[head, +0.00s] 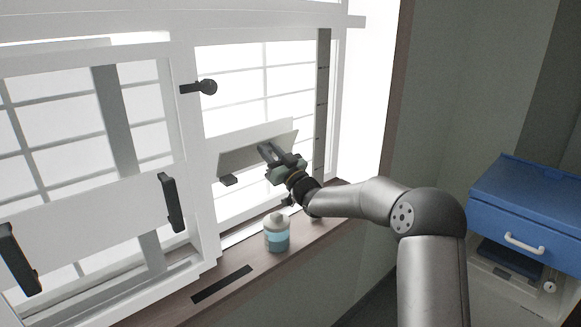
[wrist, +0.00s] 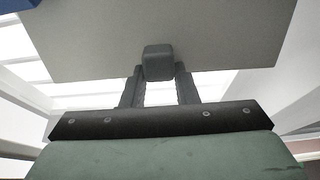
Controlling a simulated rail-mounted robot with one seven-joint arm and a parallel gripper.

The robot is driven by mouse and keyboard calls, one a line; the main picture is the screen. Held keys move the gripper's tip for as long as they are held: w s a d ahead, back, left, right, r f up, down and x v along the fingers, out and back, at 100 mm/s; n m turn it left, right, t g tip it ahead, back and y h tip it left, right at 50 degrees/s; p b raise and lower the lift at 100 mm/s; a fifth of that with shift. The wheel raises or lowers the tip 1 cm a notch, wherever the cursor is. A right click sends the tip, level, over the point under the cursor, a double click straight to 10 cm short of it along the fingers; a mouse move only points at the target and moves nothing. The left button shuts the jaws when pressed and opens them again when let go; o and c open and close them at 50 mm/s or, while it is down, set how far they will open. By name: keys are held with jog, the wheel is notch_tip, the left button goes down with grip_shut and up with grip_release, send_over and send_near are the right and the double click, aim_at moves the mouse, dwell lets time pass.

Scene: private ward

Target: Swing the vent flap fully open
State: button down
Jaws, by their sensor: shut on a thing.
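The vent flap (head: 243,151) is a flat pale grey panel in the right-hand window, tilted out of the plane of the frame. In the wrist view the flap (wrist: 90,45) fills the top, with a small dark rounded knob (wrist: 158,58) at its lower edge. My gripper (head: 265,150) reaches the flap from the right and front. In the wrist view my gripper (wrist: 159,85) has its two dark fingers closed on either side of the knob. In the head view the gripper hides the knob. How far the flap can still turn cannot be told.
A bottle with blue liquid (head: 277,236) stands on the wooden sill (head: 240,272) below the flap. A dark window latch (head: 205,87) sits on the frame at upper left. Dark handles (head: 171,203) are on the left sash. A blue-topped cabinet (head: 530,195) stands at the right.

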jog(key=shift+s+d+f+b, duration=0.25)
jog(key=shift+f+b, duration=0.35)
jog(key=shift+b, duration=0.25)
jog(key=shift+s+d+f+b, duration=0.1)
jog(key=shift+s+f+b, duration=0.15)
jog(key=shift+f+b, duration=0.45)
jog(key=shift+s+d+f+b, duration=0.25)
jog(key=shift+f+b, duration=0.2)
jog(key=shift+b, duration=0.5)
jog(key=c, duration=1.1)
grip_release()
jog(key=shift+a+f, duration=0.1)
jog(key=v, duration=0.8)
jog(key=b+v, duration=0.1)
jog(key=v, duration=0.8)
jog(key=shift+s, duration=0.2)
jog(key=shift+r, duration=0.25)
